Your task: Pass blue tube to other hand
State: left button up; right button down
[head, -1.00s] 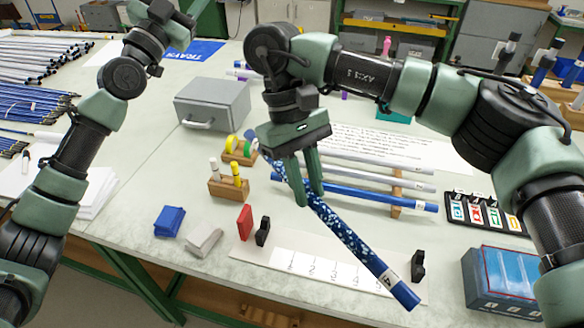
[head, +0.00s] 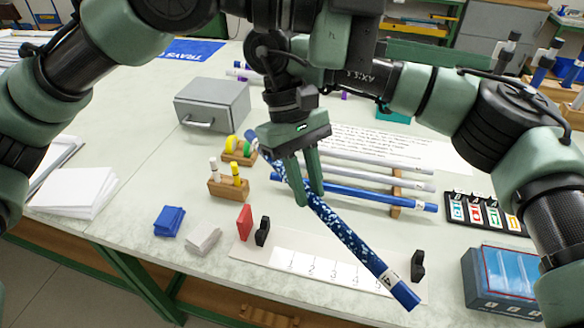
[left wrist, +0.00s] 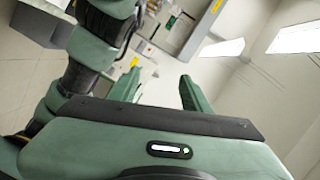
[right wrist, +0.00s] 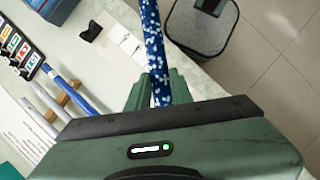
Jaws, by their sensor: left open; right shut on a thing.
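The blue tube (head: 345,235) is dark blue with white speckles, plain blue ends and a white label near its lower end. It is held slanted above the table, its lower end toward the front right. My right gripper (head: 309,194) is shut on it nearer its upper end. In the right wrist view the tube (right wrist: 152,45) runs out between the fingers. My left arm crosses the top of the head view, and its fingertips are not seen there. In the left wrist view my left gripper (left wrist: 158,82) is open and empty, with no tube in sight.
A white numbered strip with black supports (head: 262,232) lies below the tube. Plain blue and grey rods rest on a wooden rack (head: 396,195) behind it. A grey box (head: 212,104), a blue bin (head: 500,280) and a wooden block with pegs (head: 229,188) stand around.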

pick_arm(q)
jog(key=a+f+t+y, duration=0.1)
jog(key=a+f+y, duration=0.3)
jog(key=f, duration=0.6)
jog(key=n+t+y, duration=0.3)
jog(key=y, duration=0.5)
send_near(320, 208)
jog(key=x, duration=0.9)
jog(key=shift+f, duration=0.15)
grip_shut()
pick_arm(e)
jog(key=c, duration=1.2)
grip_release()
jog(key=shift+o, duration=0.2)
jog(key=shift+r, duration=0.1)
